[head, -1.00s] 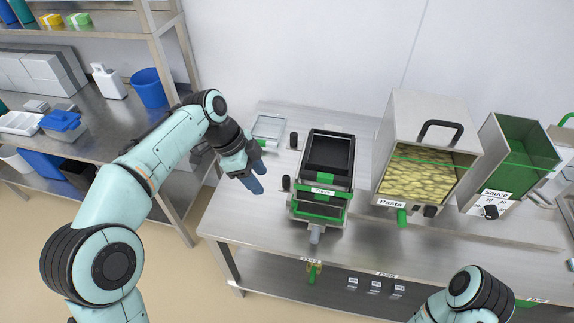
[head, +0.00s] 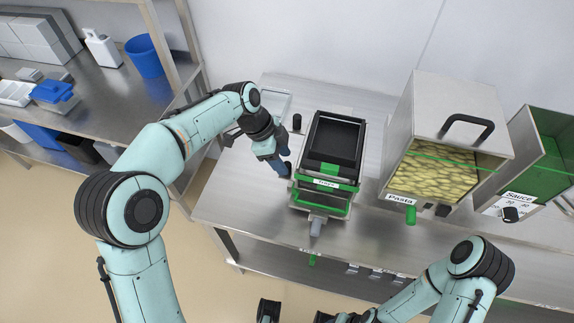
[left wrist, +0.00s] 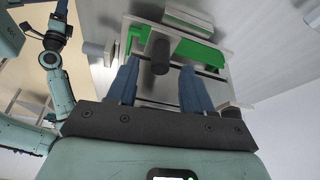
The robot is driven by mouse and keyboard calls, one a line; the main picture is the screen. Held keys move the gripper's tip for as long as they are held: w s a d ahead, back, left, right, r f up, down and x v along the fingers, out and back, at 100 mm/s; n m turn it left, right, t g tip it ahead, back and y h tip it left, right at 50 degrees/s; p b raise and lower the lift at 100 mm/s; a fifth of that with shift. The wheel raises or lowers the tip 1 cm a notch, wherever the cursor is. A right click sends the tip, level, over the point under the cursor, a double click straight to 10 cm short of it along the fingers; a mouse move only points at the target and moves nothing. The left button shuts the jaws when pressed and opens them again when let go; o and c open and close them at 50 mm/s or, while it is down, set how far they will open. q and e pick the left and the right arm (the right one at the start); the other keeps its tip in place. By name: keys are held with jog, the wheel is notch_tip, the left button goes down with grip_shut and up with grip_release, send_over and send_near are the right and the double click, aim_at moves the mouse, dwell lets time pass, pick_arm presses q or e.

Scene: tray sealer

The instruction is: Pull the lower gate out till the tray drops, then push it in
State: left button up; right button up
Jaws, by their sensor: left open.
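The tray dispenser (head: 328,190) stands on the steel table, with a stack of black trays (head: 337,138) in its top and green parts on its front. Two dark knobs stick out on its left side: the farther one (head: 297,122) is clear, and the nearer one is at my left gripper (head: 287,168). In the left wrist view a dark knob (left wrist: 160,56) lies between the two open blue fingers (left wrist: 158,88), with gaps on both sides. I cannot tell how far out the lower gate is. My right gripper is partly cut off at the bottom of the head view, its jaws unclear.
The pasta bin (head: 400,158) and the sauce bin (head: 540,128) stand to the right of the dispenser. A shelf unit with a blue bucket (head: 144,57) is at the left.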

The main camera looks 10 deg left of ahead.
aim_at(286, 164)
pick_arm(q)
jog(key=shift+x, duration=1.85)
grip_shut()
jog(key=a+p, duration=0.1)
jog(key=a, duration=1.3)
jog(key=shift+w+a, duration=0.25)
jog(key=shift+a, duration=0.15)
grip_release()
jog(key=p+v, duration=0.2)
jog(key=v, duration=1.1)
jog(key=shift+a+r, duration=0.15)
jog(key=shift+r, duration=0.05)
